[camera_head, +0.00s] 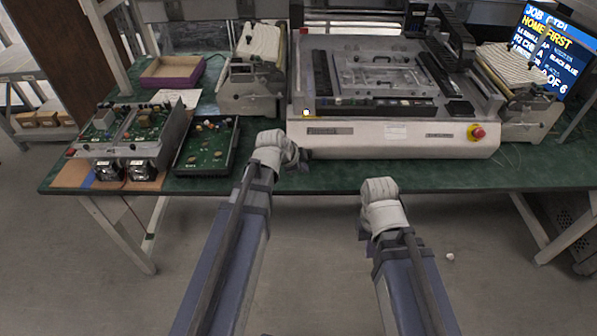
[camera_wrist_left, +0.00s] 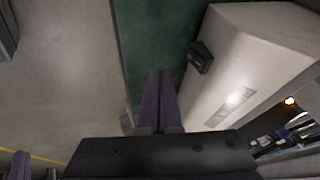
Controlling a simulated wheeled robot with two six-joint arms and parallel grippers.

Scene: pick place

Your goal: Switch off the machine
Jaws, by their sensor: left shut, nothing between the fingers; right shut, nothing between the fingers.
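The machine (camera_head: 455,148) is a wide, pale box with an open top of black rails and trays, standing on the green table. A red button on a yellow base (camera_head: 477,132) sits at its front right. In the left wrist view, a black switch-like block (camera_wrist_left: 200,57) sticks out of the machine's pale casing (camera_wrist_left: 250,55). My left gripper (camera_head: 303,158) is shut and empty at the machine's front left corner; its purple fingers (camera_wrist_left: 157,92) appear apart from the block. My right gripper (camera_head: 365,243) is shut and empty before the table edge.
An open circuit tray (camera_head: 207,148) and a circuit unit (camera_head: 120,130) lie on the table to the left. A purple-sided box (camera_head: 172,72) stands behind them. A monitor (camera_head: 551,50) is at the upper right. The table's front strip (camera_head: 440,176) is clear.

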